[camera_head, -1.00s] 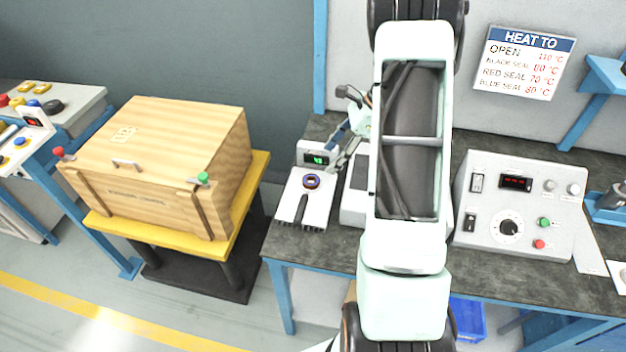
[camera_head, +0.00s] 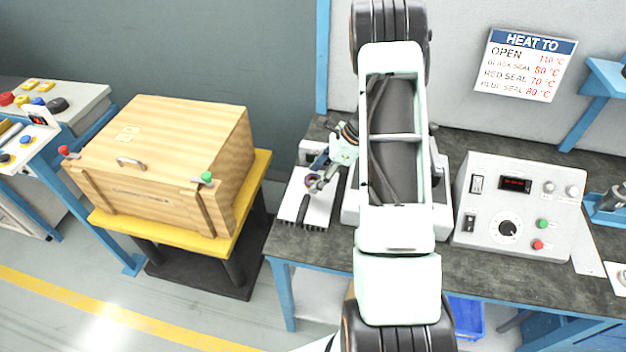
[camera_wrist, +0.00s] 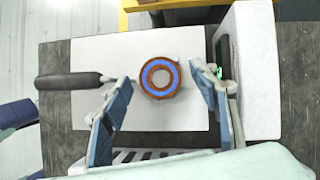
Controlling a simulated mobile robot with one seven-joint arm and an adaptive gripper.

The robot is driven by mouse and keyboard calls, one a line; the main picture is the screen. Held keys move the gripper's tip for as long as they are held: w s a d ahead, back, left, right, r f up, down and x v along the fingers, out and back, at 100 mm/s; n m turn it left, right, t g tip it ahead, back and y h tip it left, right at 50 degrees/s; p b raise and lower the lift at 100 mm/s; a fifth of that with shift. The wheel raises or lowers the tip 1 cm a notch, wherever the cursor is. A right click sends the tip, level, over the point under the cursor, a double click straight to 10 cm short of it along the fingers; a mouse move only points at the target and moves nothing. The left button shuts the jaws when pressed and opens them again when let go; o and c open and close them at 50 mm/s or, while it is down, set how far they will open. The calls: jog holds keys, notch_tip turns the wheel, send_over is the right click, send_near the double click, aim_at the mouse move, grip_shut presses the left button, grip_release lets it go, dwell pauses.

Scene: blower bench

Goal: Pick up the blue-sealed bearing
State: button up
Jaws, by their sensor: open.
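The blue-sealed bearing (camera_wrist: 145,69) is a ring with a blue face and brown-orange rims, lying flat on a white plate (camera_wrist: 90,55). In the wrist view my gripper (camera_wrist: 161,88) is open, with one blue-grey finger on each side of the bearing and visible gaps between. I cannot tell its exact height above the plate. In the head view my gripper (camera_head: 322,180) is over the white plate (camera_head: 297,212), and the bearing (camera_head: 311,180) is partly covered by it.
A black-handled tool (camera_wrist: 70,81) lies on the plate left of the bearing in the wrist view. A box with a green display (camera_wrist: 250,70) stands close on the right. A control panel (camera_head: 525,205) and a wooden crate (camera_head: 160,160) flank the area in the head view.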

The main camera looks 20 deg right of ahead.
jog(key=c, duration=1.3)
